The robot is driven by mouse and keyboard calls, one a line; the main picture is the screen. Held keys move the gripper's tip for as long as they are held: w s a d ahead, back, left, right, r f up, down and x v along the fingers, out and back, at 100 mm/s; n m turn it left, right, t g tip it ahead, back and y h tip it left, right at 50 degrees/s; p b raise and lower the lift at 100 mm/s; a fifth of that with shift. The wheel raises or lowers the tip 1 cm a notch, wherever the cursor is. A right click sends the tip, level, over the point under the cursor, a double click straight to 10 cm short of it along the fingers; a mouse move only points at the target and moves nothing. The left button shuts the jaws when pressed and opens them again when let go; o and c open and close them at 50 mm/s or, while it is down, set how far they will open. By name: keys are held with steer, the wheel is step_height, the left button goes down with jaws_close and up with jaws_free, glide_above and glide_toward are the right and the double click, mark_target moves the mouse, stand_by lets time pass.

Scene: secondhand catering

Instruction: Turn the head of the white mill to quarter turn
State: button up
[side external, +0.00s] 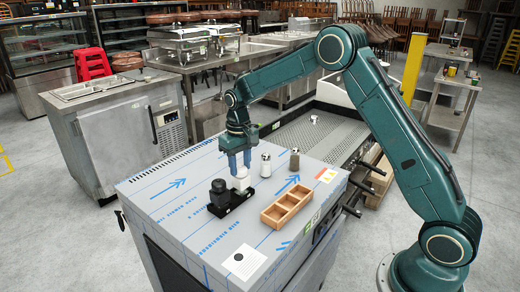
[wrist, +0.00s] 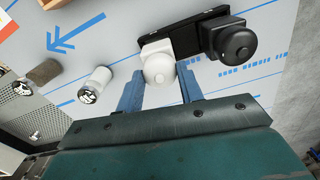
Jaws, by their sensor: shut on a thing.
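The white mill (side external: 240,179) stands on a black base plate (side external: 228,205) on the cabinet top. In the wrist view its rounded white head (wrist: 160,68) shows with a small knob on top. My gripper (side external: 238,162) points down over the mill, and its blue fingers sit on either side of the head. My gripper also shows in the wrist view (wrist: 160,85), shut on the head. The finger contact is partly hidden. A black mill (side external: 219,192) stands beside the white one on the same base and shows in the wrist view (wrist: 236,42).
A salt shaker (side external: 265,165) and a pepper shaker (side external: 294,160) stand behind and right of the mill. An open wooden box with compartments (side external: 270,220) is to the right. A white card (side external: 244,263) lies near the front edge. The left of the film-covered top (side external: 160,195) is clear.

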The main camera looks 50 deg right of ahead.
mark_target(241, 167)
steer(key=m, duration=0.4)
steer(key=shift+m, duration=0.3)
steer(key=m, duration=0.5)
stand_by(0.3)
steer(key=o, duration=1)
steer(key=shift+r, duration=0.1)
step_height(241, 167, up, 14)
steer(key=shift+f, duration=0.2)
